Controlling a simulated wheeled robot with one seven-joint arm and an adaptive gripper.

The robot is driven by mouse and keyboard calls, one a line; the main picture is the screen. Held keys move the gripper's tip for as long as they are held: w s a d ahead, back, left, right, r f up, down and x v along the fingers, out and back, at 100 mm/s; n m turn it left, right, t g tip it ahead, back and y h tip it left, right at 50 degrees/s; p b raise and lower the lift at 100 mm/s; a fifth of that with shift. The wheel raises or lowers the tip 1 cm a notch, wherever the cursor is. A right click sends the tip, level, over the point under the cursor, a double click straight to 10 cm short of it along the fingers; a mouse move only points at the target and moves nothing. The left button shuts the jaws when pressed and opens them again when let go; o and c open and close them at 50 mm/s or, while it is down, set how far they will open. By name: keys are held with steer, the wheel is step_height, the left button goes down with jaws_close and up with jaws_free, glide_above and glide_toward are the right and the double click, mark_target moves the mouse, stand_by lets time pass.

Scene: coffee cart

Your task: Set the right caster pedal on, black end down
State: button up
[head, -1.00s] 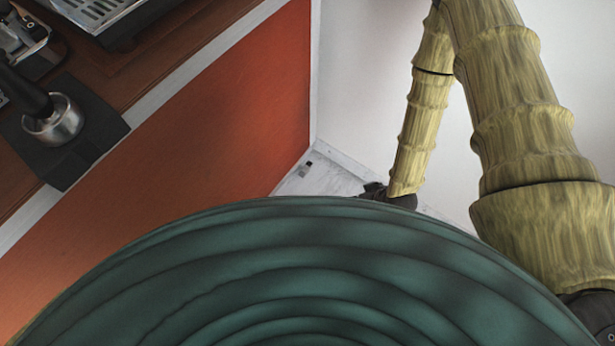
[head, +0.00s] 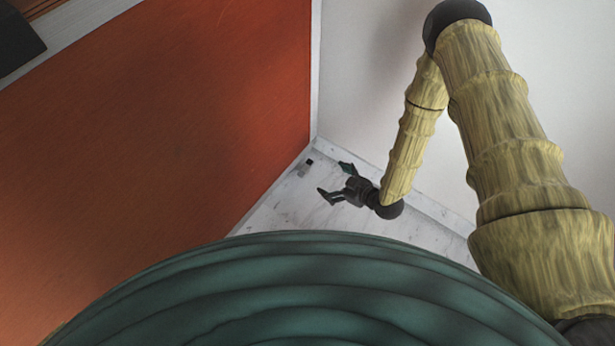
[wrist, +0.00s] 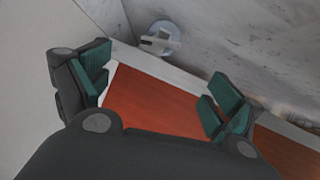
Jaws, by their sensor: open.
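A small round grey fitting with a pale bar across it, apparently the right caster and its pedal (wrist: 160,40), shows at the top of the wrist view, beyond and between my fingers. In the head view a small dark and grey piece (head: 307,166) at the foot of the orange panel looks like the same part. Which pedal end is down is too small to tell. My gripper (head: 332,179) is open and empty, low over the floor to the right of that piece. Its green-padded fingers are spread in the wrist view (wrist: 160,88), apart from the fitting.
The orange cart panel (head: 190,120) stands on the left, with the cart's top edge at upper left. A pale wall (head: 365,75) rises behind and right of my gripper. Marbled floor (head: 285,205) is clear in a narrow strip between panel and wall.

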mark_target(307, 169)
steer(key=shift+n+t+y, duration=0.3)
steer(key=shift+n+y, duration=0.3)
steer(key=shift+n, duration=0.2)
steer(key=b+x, duration=0.2)
steer(key=x, duration=0.2)
steer(key=f+b+x, duration=0.1)
steer(key=b+x, duration=0.1)
steer(key=x, duration=0.2)
steer(key=d+f+b+x, duration=0.1)
steer(key=b+x, duration=0.2)
steer(key=x, duration=0.1)
steer(key=shift+a+f, duration=0.1)
steer(key=shift+f, duration=0.05)
steer(key=shift+b+x, duration=0.3)
steer(key=shift+x, duration=0.6)
steer(key=shift+c, duration=0.4)
steer(key=c, duration=0.9)
